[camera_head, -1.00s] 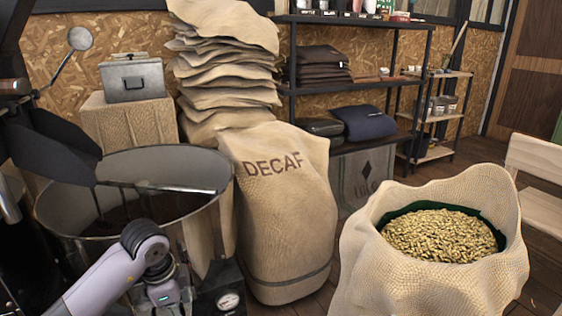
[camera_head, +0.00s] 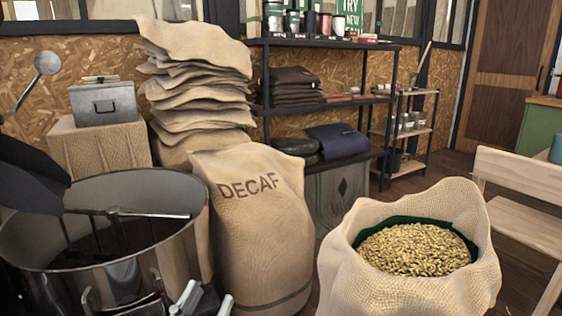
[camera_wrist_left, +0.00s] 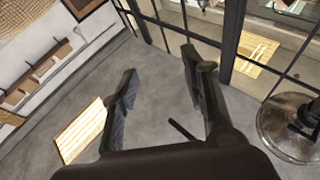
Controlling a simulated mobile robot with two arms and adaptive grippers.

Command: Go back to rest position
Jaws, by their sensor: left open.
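My left gripper (camera_head: 205,299) shows only in part at the bottom edge of the head view, in front of the steel drum. In the left wrist view my left gripper (camera_wrist_left: 157,88) has its two dark fingers spread apart with nothing between them, over grey floor. My right gripper is in neither view.
The round steel drum (camera_head: 180,248) stands at the left, next to the DECAF sack (camera_head: 250,225). An open sack of beans (camera_head: 350,290) stands at front right, near a wooden chair (camera_head: 525,185). Shelves (camera_head: 330,102) stand behind. The left wrist view shows a window frame (camera_wrist_left: 232,45).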

